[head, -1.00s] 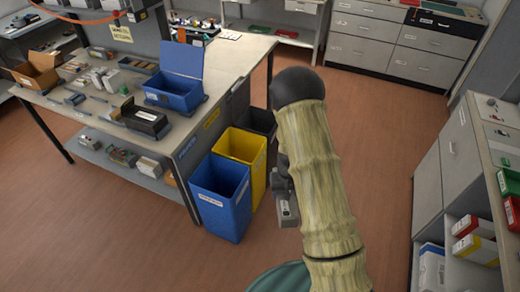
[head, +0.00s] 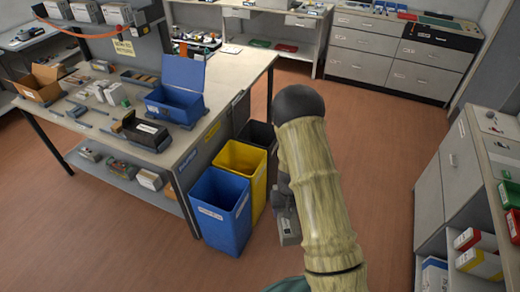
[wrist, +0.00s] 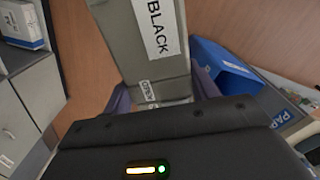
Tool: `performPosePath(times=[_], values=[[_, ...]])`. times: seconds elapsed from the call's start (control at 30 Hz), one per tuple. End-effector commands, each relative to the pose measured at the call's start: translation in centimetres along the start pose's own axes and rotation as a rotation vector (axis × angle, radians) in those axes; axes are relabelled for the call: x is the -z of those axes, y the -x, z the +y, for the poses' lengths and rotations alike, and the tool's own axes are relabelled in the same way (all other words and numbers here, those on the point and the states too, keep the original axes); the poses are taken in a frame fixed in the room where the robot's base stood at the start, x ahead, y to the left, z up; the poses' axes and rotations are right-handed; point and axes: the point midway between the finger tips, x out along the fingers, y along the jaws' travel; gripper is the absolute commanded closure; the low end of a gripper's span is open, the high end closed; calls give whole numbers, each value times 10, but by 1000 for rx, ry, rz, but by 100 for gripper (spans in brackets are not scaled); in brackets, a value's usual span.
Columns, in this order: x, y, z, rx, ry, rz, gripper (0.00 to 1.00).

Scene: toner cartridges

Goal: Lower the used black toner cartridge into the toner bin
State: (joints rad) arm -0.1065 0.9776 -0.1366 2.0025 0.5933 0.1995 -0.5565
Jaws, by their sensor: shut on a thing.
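The used black toner cartridge, a grey block with a white "BLACK" label, is between my gripper's fingers (wrist: 163,92) in the wrist view. The cartridge (wrist: 135,50) extends away from the gripper. My gripper is shut on it. In the head view the cartridge (head: 289,230) hangs beside my arm, over the floor to the right of the bins. The dark bin (head: 258,133) stands behind the yellow one, partly hidden by my arm. I cannot read a toner label on any bin.
A blue bin (head: 222,213) and a yellow bin (head: 243,165) stand against the table end. The blue bin (wrist: 222,68) also shows in the wrist view. The worktable (head: 185,150) carries a blue lidded box (head: 172,105). Cabinets (head: 447,180) stand at right. Floor between is clear.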

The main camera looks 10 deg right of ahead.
Motion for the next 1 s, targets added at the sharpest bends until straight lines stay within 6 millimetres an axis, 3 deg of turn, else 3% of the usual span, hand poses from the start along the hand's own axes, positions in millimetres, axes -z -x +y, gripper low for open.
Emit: performPosePath(times=[0.17,0.4,0.5,0.63,1.0], values=[[-8,-50,4,-8,3,-10,75],[-30,-136,3,-5,3,-9,75],[-36,-156,1,0,-1,-4,75],[-39,-166,-1,3,-3,1,75],[-39,-165,-1,2,-3,1,75]])
